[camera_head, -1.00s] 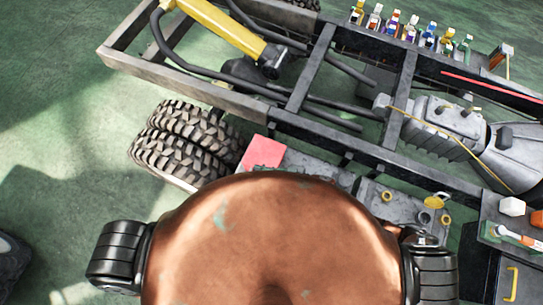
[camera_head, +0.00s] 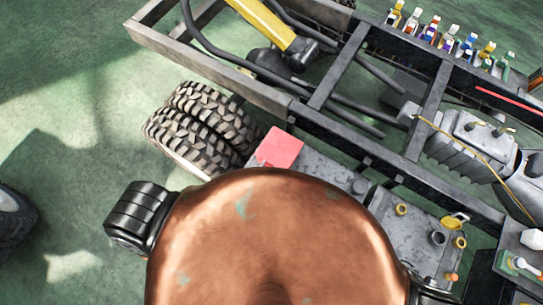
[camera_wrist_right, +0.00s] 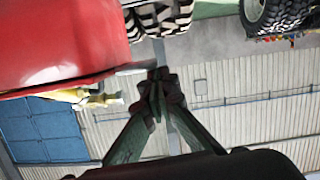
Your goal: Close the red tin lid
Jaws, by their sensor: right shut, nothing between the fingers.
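In the head view, a flat red square panel (camera_head: 280,148), which looks like the red tin lid, shows beside the truck frame, right of the twin tyres. Its lower part is close to my own copper-coloured body, which hides what lies below. I cannot tell how far the lid is open. In the right wrist view, a large red surface (camera_wrist_right: 55,40) fills the upper left; I cannot tell if it is the same tin. My right gripper (camera_wrist_right: 160,80) is shut and empty, its tips close to the right end of that red surface. I cannot tell if they touch. My left gripper is not in view.
The truck frame (camera_head: 225,82) crosses the head view, with twin tyres (camera_head: 200,125) at its near side. Grey boxes (camera_head: 418,232) with yellow caps stand right of the red panel. Several bottles (camera_head: 450,42) line the far right. Green floor (camera_head: 70,80) is open at left.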

